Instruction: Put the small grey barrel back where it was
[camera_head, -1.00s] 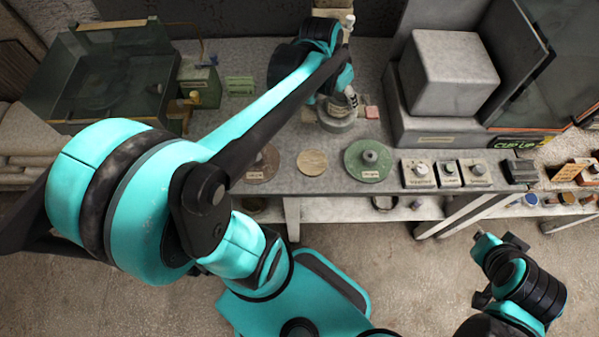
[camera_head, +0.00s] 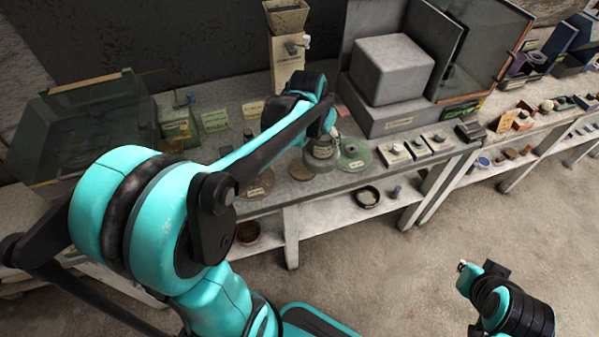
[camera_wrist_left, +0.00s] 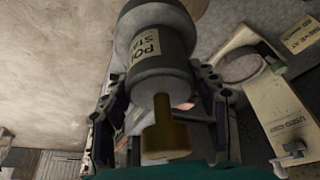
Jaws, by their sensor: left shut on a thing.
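My left gripper (camera_head: 328,134) is shut on the small grey barrel (camera_head: 322,157). In the head view the barrel is at the worktable's front part, between a tan disc (camera_head: 300,170) and a green disc (camera_head: 356,154), partly overlapping them in view. I cannot tell whether it touches the table. In the left wrist view the barrel (camera_wrist_left: 158,45) has a cream label and a brass-coloured stem below, with the gripper's fingers (camera_wrist_left: 160,88) on both sides. My right gripper (camera_head: 464,267) is at the lower right, over the floor, small and unclear.
A large grey block (camera_head: 392,68) stands on a plinth behind the green disc. Several small labelled blocks (camera_head: 416,148) line the front edge to the right. A cream dispenser (camera_head: 290,60) stands at the back. A glass tank (camera_head: 85,125) is at the left. The lower shelf (camera_head: 330,211) holds dishes.

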